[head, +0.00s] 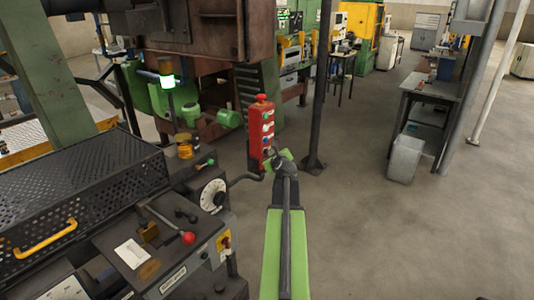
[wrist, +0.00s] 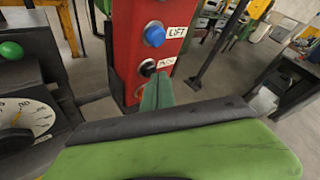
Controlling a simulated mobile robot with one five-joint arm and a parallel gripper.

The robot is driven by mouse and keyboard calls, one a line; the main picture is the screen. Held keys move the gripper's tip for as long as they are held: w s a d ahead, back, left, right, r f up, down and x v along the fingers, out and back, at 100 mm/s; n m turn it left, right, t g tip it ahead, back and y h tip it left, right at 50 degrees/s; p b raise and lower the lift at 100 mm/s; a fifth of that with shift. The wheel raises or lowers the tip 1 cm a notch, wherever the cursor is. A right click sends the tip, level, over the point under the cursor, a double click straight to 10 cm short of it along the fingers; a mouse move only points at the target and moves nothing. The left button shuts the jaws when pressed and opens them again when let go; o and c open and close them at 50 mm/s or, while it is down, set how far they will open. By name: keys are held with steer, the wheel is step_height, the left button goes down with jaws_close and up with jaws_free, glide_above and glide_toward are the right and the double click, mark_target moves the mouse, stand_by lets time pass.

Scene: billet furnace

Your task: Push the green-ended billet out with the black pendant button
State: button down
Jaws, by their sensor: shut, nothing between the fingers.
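The red pendant (head: 262,135) hangs upright near the middle of the head view, with a column of buttons on its face. In the wrist view its red face (wrist: 128,42) shows a blue button (wrist: 154,34) labelled LIFT. Below it is the black button (wrist: 148,67) with a white label beside it, partly legible. My gripper (wrist: 158,92) is shut and empty, its green fingertips just below the black button. I cannot tell whether they touch the pendant. In the head view my gripper (head: 283,162) is at the pendant's lower right. I see no green-ended billet.
A dark post (head: 318,110) rises just behind the pendant.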

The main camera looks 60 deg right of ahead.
steer(key=shift+w, duration=0.25)
steer(key=shift+s, duration=0.15)
stand_by(0.4)
steer(key=shift+s, duration=0.75)
steer(key=s, duration=0.5)
stand_by(2.8)
